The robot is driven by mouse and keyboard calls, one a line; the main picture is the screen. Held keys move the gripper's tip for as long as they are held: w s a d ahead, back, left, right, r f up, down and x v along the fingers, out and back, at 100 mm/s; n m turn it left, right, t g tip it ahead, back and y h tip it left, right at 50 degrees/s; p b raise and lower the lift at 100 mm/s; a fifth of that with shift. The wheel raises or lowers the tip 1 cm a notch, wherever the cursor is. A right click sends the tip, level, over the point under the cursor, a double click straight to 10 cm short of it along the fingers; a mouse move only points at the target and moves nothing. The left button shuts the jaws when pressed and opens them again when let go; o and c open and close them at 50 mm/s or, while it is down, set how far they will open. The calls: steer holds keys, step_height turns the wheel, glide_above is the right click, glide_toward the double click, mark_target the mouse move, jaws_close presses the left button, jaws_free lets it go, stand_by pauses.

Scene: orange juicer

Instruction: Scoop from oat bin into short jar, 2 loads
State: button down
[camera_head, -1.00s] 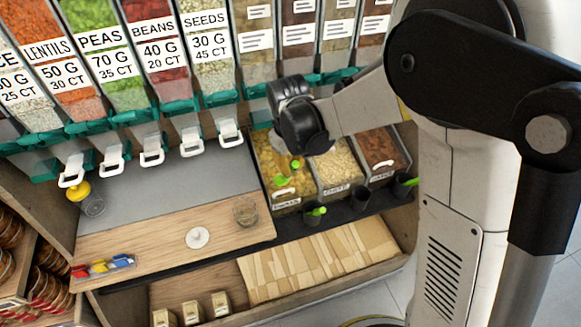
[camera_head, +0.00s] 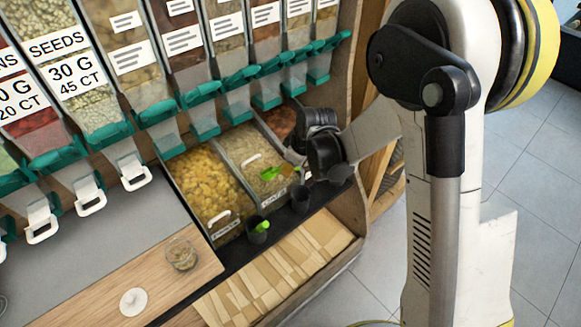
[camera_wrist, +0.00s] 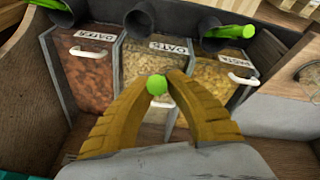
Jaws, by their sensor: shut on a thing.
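My gripper (camera_wrist: 157,86) is shut on a green scoop (camera_wrist: 157,85); only its round handle end shows between the fingers in the wrist view. In the head view the green scoop (camera_head: 270,173) is at the oat bin, near its front. The oat bin (camera_wrist: 148,62) is the middle of three bins, labelled OATS and filled with pale flakes. I cannot tell whether the scoop touches the oats or what is in it. The short jar (camera_head: 181,254) is clear glass and stands open on the wooden board, with something brownish low inside.
A yellow-filled bin (camera_head: 205,180) and a dates bin (camera_wrist: 88,72) flank the oats. Black cups (camera_head: 257,232) stand in front; the middle cup (camera_wrist: 140,20) looks empty, the others hold green scoops. A white lid (camera_head: 133,301) lies near the jar. Dispensers (camera_head: 165,112) hang behind.

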steer(key=shift+w+a+b+x, duration=0.2)
steer(key=shift+w+b+x, duration=0.25)
steer(key=shift+b+x, duration=4.6)
steer(key=s+d+r+t+y+p, duration=0.3)
steer(key=s+d+r+p, duration=0.1)
steer(key=s+r, duration=0.2)
steer(key=shift+d+r, duration=0.25)
steer(key=shift+d, duration=0.05)
